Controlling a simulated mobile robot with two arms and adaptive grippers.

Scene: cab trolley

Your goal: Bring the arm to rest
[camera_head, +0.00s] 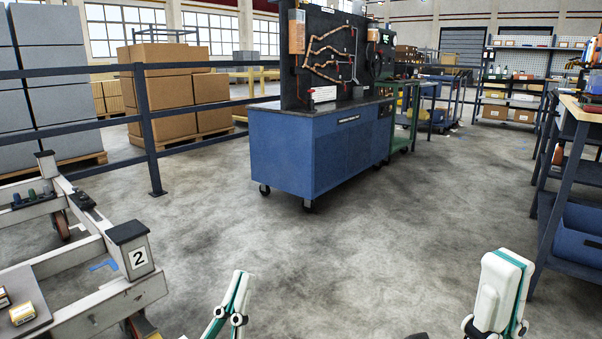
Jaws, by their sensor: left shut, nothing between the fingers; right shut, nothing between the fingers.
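My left gripper (236,296), white and teal with dark joints, points upward at the bottom edge, left of the middle. Its fingers are together and nothing shows between them. My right gripper (503,292), also white and teal, points upward at the bottom right. It is seen more from its broad side and is shut with nothing in it. The lower parts of both arms are cut off by the bottom edge. Both grippers are apart from the things around them.
A blue wheeled cabinet (308,155) stands ahead. A dark shelf rack (556,185) is at the right. The grey floor (400,225) between them is clear.

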